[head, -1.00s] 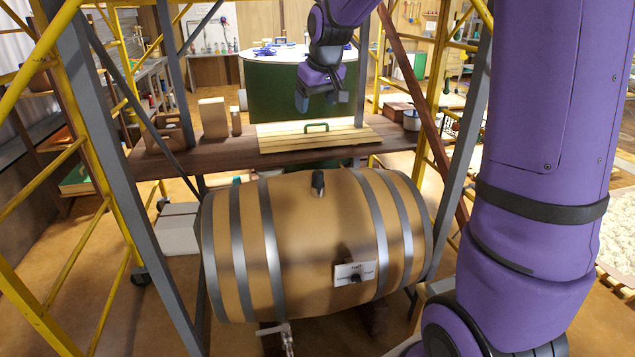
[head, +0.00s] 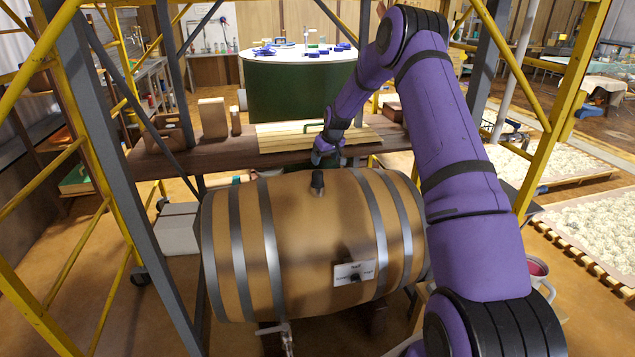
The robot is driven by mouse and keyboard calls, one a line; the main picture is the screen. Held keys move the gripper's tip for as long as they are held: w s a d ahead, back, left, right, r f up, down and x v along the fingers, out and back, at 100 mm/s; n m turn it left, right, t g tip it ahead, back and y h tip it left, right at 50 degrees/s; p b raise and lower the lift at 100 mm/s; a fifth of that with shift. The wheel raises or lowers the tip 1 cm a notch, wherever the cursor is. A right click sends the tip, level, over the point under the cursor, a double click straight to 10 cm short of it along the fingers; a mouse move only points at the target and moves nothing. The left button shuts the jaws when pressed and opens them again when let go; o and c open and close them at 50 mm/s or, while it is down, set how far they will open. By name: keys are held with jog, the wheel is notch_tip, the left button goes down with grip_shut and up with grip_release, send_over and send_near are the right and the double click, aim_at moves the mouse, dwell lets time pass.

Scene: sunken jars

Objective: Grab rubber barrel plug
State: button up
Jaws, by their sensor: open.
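The rubber barrel plug (head: 317,182) is a dark, upright stub on top of the wooden barrel (head: 300,245). The barrel lies on its side with grey metal hoops and a small white label on its front. My gripper (head: 318,158) is open and empty, just above and behind the plug, close to the barrel's top edge. It points down and looks apart from the plug, though the distance in depth is hard to judge. My purple arm comes in from the right and covers the barrel's right end.
A wooden shelf (head: 185,153) behind the barrel carries a slatted board with a green handle (head: 275,138) and wooden blocks (head: 213,118). Yellow and grey scaffold poles (head: 108,165) stand at the left and right. A tap (head: 283,332) sticks out below the barrel.

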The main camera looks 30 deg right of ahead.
aim_at(319, 173)
jog(key=x, duration=0.6)
jog(key=shift+r, duration=0.1)
jog(key=shift+x, duration=2.6)
jog(key=shift+w+a+r, duration=0.1)
jog(key=shift+w, duration=0.05)
jog(key=shift+c, duration=0.2)
jog(key=c, duration=1)
